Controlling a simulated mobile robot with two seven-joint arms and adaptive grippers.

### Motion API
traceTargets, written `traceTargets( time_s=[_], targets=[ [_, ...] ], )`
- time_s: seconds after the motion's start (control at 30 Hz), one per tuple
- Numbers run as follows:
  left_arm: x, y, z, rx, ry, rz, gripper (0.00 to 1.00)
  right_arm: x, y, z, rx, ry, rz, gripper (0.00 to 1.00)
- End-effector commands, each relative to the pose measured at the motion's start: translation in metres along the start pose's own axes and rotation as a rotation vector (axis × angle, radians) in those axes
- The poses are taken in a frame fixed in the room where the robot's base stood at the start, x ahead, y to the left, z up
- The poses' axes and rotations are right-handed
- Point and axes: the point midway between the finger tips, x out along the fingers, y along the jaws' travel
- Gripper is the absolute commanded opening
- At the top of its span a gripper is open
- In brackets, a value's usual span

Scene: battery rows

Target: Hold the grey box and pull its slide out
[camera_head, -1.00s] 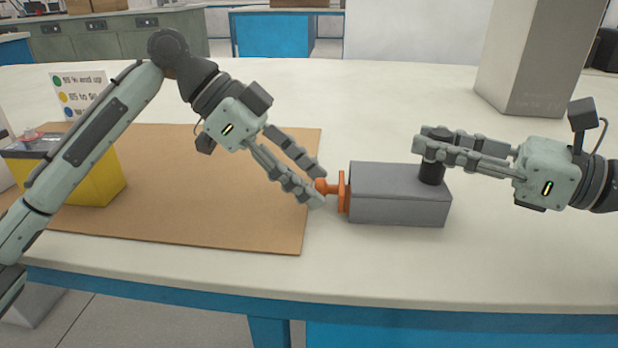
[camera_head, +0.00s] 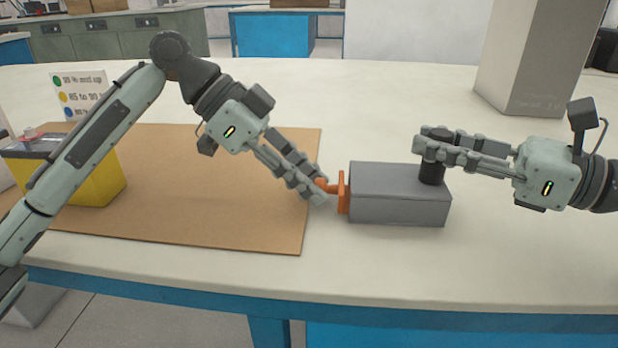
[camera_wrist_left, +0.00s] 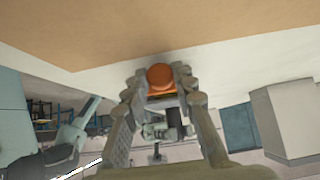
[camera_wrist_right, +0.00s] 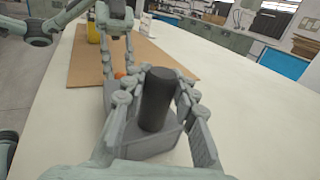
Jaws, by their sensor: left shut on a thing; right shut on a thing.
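The grey box (camera_head: 399,207) lies on the white table in the head view. A black upright post (camera_head: 432,173) stands on its right end. The slide's orange end plate (camera_head: 343,192) is against the box's left end, with an orange knob (camera_head: 326,186) pointing left. My left gripper (camera_head: 319,190) is shut on the orange knob, which also shows between its fingers in the left wrist view (camera_wrist_left: 161,77). My right gripper (camera_head: 431,150) is shut on the black post, which shows between its fingers in the right wrist view (camera_wrist_right: 156,98). The rest of the slide is hidden inside the box.
A brown mat (camera_head: 220,215) covers the table to the left of the box. A grey pillar (camera_head: 525,60) rises at the back right. The table front is clear.

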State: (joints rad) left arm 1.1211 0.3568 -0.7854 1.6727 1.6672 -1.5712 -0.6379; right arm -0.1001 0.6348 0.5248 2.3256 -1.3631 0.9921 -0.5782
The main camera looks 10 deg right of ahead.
Motion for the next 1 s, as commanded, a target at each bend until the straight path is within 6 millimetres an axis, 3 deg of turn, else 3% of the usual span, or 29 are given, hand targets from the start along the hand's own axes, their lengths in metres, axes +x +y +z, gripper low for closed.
traceTargets(
  time_s=[0.4,0.8,0.83,1.0],
  targets=[
    [-0.056,-0.001,0.056,-0.004,-0.001,-0.003,0.00,0.000,0.000,0.000,0.000,0.001,0.000,0.00],
    [-0.063,-0.001,0.062,-0.001,0.000,-0.003,0.00,0.000,0.000,0.000,0.000,0.001,0.000,0.00],
    [-0.063,-0.001,0.062,-0.001,0.000,-0.003,0.29,0.000,0.000,0.000,0.000,0.001,0.000,0.00],
    [-0.063,0.000,0.062,0.000,0.000,-0.002,0.47,0.000,0.000,0.000,0.000,0.001,0.000,0.00]
  ],
)
